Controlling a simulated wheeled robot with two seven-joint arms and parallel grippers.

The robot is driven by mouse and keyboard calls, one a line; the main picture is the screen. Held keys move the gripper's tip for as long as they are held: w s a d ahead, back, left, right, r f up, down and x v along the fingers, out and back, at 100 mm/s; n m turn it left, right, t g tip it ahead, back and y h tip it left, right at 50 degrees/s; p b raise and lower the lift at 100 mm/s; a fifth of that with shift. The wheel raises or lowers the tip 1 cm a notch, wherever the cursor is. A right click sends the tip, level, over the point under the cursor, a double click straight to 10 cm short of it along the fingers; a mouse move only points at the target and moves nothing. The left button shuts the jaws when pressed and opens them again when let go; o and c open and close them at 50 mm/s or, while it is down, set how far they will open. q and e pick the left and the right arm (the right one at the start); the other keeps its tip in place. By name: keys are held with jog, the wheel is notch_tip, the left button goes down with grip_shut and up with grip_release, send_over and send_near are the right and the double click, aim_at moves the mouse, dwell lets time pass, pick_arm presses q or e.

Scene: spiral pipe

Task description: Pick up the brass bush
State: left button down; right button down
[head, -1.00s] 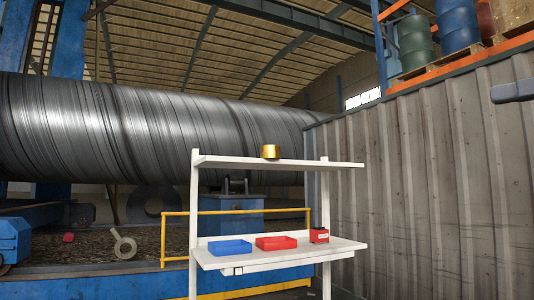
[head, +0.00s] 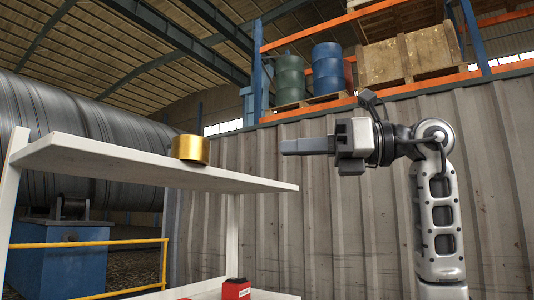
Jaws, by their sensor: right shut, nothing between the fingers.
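The brass bush (head: 190,149) is a gold-coloured short cylinder. It stands on the upper white shelf (head: 110,160) of a rack, in the left half of the head view, near the shelf's front edge. My right gripper (head: 284,146) is to the right of the bush at about its height in the picture, with a clear gap between them. Its fingers are together and point left, with nothing in them. My left gripper is out of the picture.
A red box (head: 236,289) shows on the lower shelf (head: 270,295). A corrugated wall (head: 300,220) stands behind the rack and my right arm. Orange racking (head: 300,112) above carries drums and a wooden crate (head: 411,57). A yellow rail (head: 85,244) runs at the left.

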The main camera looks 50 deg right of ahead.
aim_at(207, 152)
jog(key=p+x, duration=0.1)
jog(key=x, duration=1)
jog(key=shift+s+a, duration=0.1)
jog(key=shift+a, duration=0.05)
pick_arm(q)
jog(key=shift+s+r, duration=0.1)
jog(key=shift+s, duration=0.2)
pick_arm(e)
jog(key=shift+w+a, duration=0.15)
jog(key=shift+w, duration=0.3)
jog(key=shift+p+x, duration=0.65)
jog(key=shift+x, duration=0.15)
jog(key=shift+w+a, duration=0.1)
jog(key=shift+w, duration=0.1)
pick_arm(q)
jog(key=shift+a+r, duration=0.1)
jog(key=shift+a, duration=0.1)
